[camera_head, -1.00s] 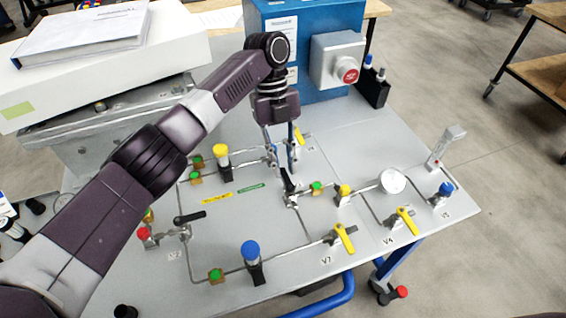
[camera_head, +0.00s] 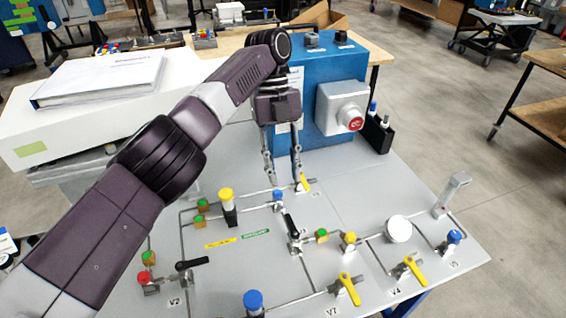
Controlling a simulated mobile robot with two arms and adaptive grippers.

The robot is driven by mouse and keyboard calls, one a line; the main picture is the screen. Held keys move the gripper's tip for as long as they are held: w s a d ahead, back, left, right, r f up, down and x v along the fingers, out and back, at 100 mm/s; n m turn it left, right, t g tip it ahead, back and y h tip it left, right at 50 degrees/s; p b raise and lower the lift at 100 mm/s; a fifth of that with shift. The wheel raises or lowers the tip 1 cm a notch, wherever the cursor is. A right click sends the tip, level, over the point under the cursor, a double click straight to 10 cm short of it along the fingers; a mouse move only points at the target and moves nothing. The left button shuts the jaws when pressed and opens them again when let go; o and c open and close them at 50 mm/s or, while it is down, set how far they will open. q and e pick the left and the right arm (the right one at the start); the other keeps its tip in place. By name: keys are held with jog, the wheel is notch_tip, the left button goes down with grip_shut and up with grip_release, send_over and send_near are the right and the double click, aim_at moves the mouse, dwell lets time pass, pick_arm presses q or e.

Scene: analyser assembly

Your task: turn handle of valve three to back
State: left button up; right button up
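A valve with a black handle (camera_head: 291,225) sits near the middle of the grey panel, its handle running from the pipe toward the back. The label beside it is too small to read, so I cannot confirm it is valve three. My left gripper (camera_head: 284,184) hangs pointing down behind this handle, its two thin fingers apart with nothing between them. Its right fingertip appears close to a yellow handle (camera_head: 304,184) at the back of the panel; I cannot tell whether they touch. My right gripper is not in view.
Another black-handled valve (camera_head: 192,264) is at left, marked V2. Yellow handles at V7 (camera_head: 349,289) and V4 (camera_head: 415,270) are at front right. A blue box (camera_head: 340,67) with a red button (camera_head: 355,124) stands behind. A white case (camera_head: 75,130) is at back left.

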pick_arm(q)
jog(key=shift+v, duration=0.9)
